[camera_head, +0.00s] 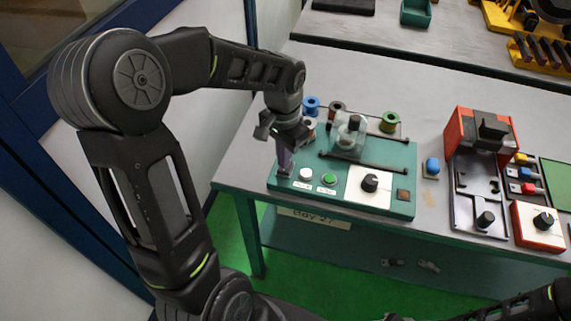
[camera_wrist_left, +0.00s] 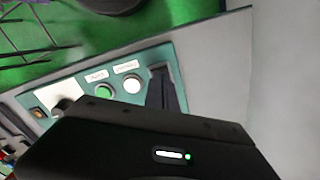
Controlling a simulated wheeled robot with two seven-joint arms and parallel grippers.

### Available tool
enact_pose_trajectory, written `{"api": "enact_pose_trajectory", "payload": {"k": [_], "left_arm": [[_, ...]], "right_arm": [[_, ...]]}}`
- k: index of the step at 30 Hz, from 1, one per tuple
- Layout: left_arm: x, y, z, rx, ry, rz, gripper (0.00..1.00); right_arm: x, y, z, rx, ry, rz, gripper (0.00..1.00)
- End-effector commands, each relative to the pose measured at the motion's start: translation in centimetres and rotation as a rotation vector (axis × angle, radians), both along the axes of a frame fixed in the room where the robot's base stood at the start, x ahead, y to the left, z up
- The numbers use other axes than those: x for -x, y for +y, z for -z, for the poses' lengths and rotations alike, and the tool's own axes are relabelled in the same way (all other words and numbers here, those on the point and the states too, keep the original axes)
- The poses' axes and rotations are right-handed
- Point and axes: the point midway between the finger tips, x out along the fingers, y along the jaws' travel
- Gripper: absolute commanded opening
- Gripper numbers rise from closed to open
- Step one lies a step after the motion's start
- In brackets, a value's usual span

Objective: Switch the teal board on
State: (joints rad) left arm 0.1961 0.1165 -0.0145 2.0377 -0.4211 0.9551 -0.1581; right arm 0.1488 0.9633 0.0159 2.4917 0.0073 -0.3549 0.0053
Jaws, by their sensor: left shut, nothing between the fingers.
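The teal board (camera_head: 340,197) lies on the front of the grey table. Along its front are a white button (camera_head: 306,174), a green button (camera_head: 329,179), a white panel (camera_head: 356,198) with a black knob (camera_head: 370,182), and a small amber square (camera_head: 403,195). My left gripper (camera_head: 285,170) is shut and empty, pointing down at the board's left end, left of the white button. Its fingers hide that part; I cannot tell whether they touch it. In the left wrist view the shut fingers (camera_wrist_left: 166,92) are beside the white button (camera_wrist_left: 132,84) and green button (camera_wrist_left: 104,91).
Spools, including a blue one (camera_head: 311,104) and a green one (camera_head: 389,122), stand behind the board. A clear cover (camera_head: 348,134) and dark rods are on its back part. A red fixture (camera_head: 470,132) and a red-and-white knob box (camera_head: 537,226) stand right. Bare table lies behind the spools.

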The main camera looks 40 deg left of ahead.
Motion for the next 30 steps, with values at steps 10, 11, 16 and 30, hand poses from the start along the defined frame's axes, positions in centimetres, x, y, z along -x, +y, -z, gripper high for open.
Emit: {"api": "enact_pose_trajectory", "payload": {"k": [10,11,16,30], "left_arm": [[0.0,0.0,0.4,0.000,0.000,0.000,0.00],[0.0,0.0,0.5,0.000,0.000,0.000,0.00],[0.0,0.0,0.7,0.000,0.000,0.000,0.00],[0.0,0.0,1.4,0.000,0.000,0.000,0.00]], "right_arm": [[0.0,0.0,0.3,0.000,0.000,0.000,0.36],[0.0,0.0,0.4,0.000,0.000,0.000,0.36],[0.0,0.0,0.6,0.000,0.000,0.000,0.36],[0.0,0.0,1.1,0.000,0.000,0.000,0.36]]}}
